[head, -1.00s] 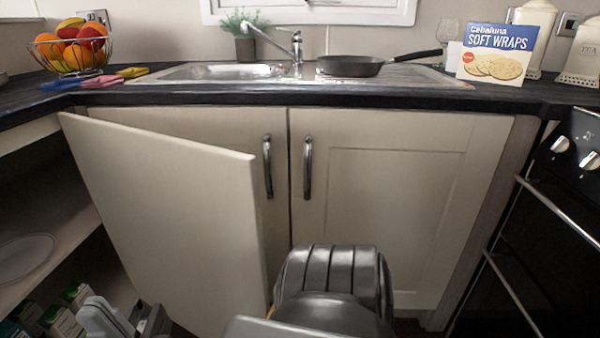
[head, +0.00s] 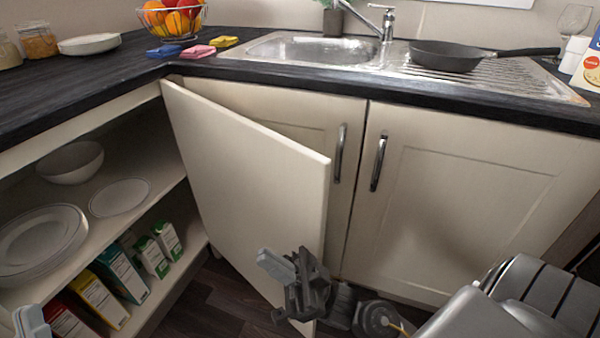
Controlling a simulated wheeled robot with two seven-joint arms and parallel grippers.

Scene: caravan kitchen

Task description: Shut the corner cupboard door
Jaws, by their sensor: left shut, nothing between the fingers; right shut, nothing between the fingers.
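The corner cupboard door (head: 245,180) is a plain cream panel. It stands wide open, hinged at its left side by the inner corner of the worktop. Its free edge points towards me, in front of the sink cupboard. The open cupboard with its shelf (head: 115,200) is to the left of the door. My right gripper (head: 277,264) is shut and empty, overlapping the door's lower free corner in the view; I cannot tell whether it touches. Only the tip of my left gripper (head: 32,321) shows at the bottom left edge, shut, with the rest out of view.
Plates (head: 40,243), a bowl (head: 71,163) and several boxes (head: 122,270) fill the cupboard shelves. The sink cupboard doors (head: 470,200) are shut, with two upright handles. A pan (head: 446,56) rests by the sink. Dark floor (head: 215,295) shows below the door.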

